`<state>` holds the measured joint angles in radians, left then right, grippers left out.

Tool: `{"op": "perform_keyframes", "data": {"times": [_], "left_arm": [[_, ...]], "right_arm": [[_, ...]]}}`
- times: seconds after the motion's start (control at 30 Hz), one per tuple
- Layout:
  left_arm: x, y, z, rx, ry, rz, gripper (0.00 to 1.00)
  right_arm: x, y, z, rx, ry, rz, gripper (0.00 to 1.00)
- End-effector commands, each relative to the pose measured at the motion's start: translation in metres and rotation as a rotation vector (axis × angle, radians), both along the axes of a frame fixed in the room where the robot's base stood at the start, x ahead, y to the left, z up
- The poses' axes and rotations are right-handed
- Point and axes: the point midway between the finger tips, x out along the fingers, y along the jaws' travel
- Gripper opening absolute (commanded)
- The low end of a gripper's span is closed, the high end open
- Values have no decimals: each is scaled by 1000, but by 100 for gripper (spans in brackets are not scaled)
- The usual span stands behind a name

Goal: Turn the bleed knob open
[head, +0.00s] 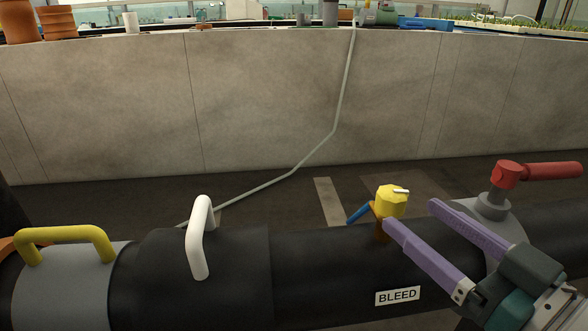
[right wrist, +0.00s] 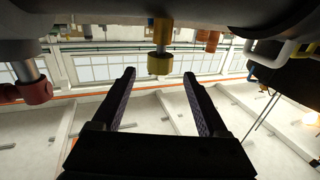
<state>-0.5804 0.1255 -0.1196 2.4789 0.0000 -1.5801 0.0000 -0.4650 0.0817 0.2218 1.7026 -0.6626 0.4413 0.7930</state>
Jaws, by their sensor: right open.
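The bleed knob (head: 390,200) is yellow and faceted, with a white pointer mark toward the right on its top. It stands on a small brown stem on the black pipe (head: 335,265), above a white "BLEED" label (head: 397,296). My right gripper (head: 410,213) has purple fingers, spread open and empty, reaching in from the lower right close to the knob. In the right wrist view the knob (right wrist: 160,64) lies in line with the gap between the open fingertips (right wrist: 160,73). I cannot tell whether a finger touches it. My left gripper is not in view.
A red lever valve (head: 507,175) stands right of the knob, close to my right fingers. A small blue piece (head: 358,213) juts out left of the knob. White (head: 199,240) and yellow (head: 65,235) handles rise from the pipe at left. A concrete wall (head: 270,100) stands behind.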

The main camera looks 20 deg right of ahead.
Motion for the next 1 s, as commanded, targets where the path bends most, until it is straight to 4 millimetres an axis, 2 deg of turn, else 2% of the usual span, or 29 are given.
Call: {"op": "perform_keyframes", "data": {"times": [0.3,0.43,0.6,0.83,1.0], "left_arm": [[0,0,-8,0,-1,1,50],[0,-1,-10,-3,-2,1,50],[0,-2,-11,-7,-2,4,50],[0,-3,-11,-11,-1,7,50],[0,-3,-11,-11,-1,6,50]], "right_arm": [[61,6,1,-2,-3,-1,76],[78,8,1,-2,-2,-2,76],[88,9,2,-3,-1,-1,76],[88,9,2,-3,0,-2,76],[88,9,2,-2,0,-2,58]]}}
